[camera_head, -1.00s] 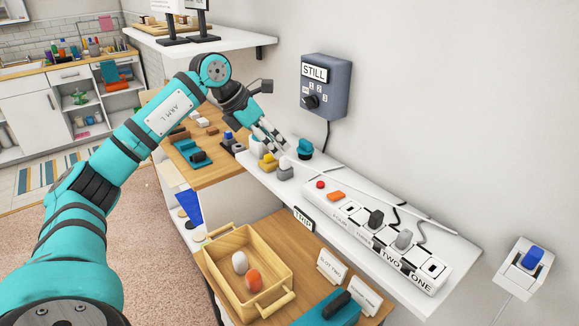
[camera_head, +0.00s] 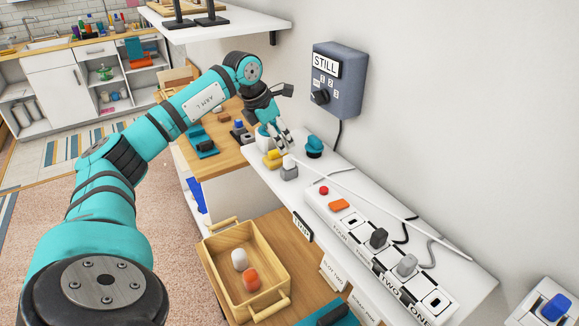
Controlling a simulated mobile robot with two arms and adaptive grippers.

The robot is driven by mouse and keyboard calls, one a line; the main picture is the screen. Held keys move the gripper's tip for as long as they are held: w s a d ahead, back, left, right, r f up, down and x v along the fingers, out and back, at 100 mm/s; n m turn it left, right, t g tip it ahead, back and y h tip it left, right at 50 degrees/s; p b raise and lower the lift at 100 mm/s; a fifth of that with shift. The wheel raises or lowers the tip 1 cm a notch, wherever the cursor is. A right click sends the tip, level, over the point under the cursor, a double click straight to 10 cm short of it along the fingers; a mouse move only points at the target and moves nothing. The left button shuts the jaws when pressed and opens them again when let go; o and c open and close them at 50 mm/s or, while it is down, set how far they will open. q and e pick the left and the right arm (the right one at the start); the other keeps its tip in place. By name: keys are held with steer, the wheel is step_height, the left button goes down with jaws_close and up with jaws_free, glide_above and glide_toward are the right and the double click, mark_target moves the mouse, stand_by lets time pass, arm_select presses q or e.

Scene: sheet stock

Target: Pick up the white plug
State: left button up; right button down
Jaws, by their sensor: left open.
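My left gripper (camera_head: 282,145) is open, pointing down over the far end of the white wall shelf. A white rounded object (camera_head: 263,141), which may be the white plug, stands just left of its fingers and is partly hidden by them. A yellow plug (camera_head: 272,158) and a light grey plug (camera_head: 289,169) stand just in front of the fingertips. A teal plug (camera_head: 314,147) stands to their right. I cannot tell whether the fingers touch anything. Another whitish piece (camera_head: 239,258) lies in the wooden tray. My right gripper is out of view.
A power strip (camera_head: 345,229) with dark and grey plugs lies along the shelf (camera_head: 461,282), with cords beside it. A grey control box (camera_head: 338,80) marked STILL hangs above. The wooden tray (camera_head: 217,262) below also holds an orange piece (camera_head: 251,279). A blue-switched socket (camera_head: 555,307) is at lower right.

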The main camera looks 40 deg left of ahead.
mark_target(287, 157)
arm_select(q)
steer(key=x, duration=0.3)
steer(key=shift+w, duration=0.1)
steer(key=shift+f+p, duration=0.2)
steer(key=shift+p, duration=0.2)
steer(key=shift+w+d+f+p, duration=0.1)
steer(key=shift+f+p, duration=0.25)
steer(key=p+x, duration=0.1)
steer(key=x, duration=0.2)
steer(key=shift+w+f, duration=0.15)
steer(key=shift+f, duration=0.45)
jaws_close()
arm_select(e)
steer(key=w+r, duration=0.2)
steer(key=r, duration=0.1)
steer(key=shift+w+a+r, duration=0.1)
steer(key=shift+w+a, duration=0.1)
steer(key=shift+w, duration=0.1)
